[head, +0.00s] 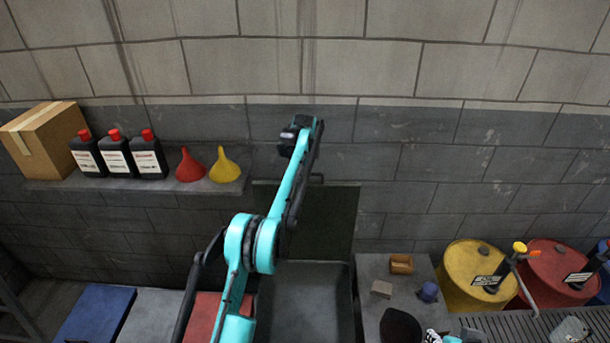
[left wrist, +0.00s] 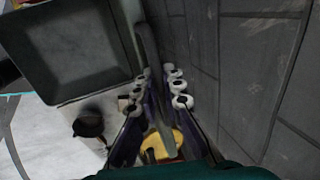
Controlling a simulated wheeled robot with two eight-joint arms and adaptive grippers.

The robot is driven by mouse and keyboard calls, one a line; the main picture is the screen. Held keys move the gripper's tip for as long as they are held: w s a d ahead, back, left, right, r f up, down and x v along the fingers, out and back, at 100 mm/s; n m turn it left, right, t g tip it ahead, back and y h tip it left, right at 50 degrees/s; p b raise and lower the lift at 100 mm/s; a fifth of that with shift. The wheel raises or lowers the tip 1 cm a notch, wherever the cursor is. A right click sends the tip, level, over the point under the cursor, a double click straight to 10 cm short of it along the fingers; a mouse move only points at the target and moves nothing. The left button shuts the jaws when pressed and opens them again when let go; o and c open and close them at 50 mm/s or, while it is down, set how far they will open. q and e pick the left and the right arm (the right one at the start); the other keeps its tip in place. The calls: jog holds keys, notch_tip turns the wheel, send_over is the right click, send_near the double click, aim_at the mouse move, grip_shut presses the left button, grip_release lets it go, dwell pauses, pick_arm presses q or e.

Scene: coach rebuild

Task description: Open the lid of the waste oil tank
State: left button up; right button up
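The waste oil tank (head: 305,302) is a dark grey box, and I look down into its empty-looking inside. Its dark lid (head: 340,222) stands raised against the wall behind it. My left gripper (head: 314,172) is at the lid's top edge. In the left wrist view the left gripper (left wrist: 157,75) has its fingers on both sides of a grey bar (left wrist: 145,45), seemingly the lid's handle; a gap shows beside the bar. The open tank (left wrist: 75,45) is at upper left there. My right gripper (head: 432,337) shows only partly at the bottom edge.
A shelf on the left holds a cardboard box (head: 45,138), black bottles (head: 115,155), a red funnel (head: 190,168) and a yellow funnel (head: 225,168). Small items and a black object (head: 400,326) lie right of the tank. Yellow (head: 470,270) and red (head: 560,265) drums stand farther right.

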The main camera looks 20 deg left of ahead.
pick_arm(q)
jog(key=o, duration=0.4)
jog(key=shift+f, duration=0.1)
jog(key=shift+w, duration=0.1)
jog(key=a+v, duration=0.1)
jog(key=v, duration=1.1)
jog(key=shift+d, duration=0.4)
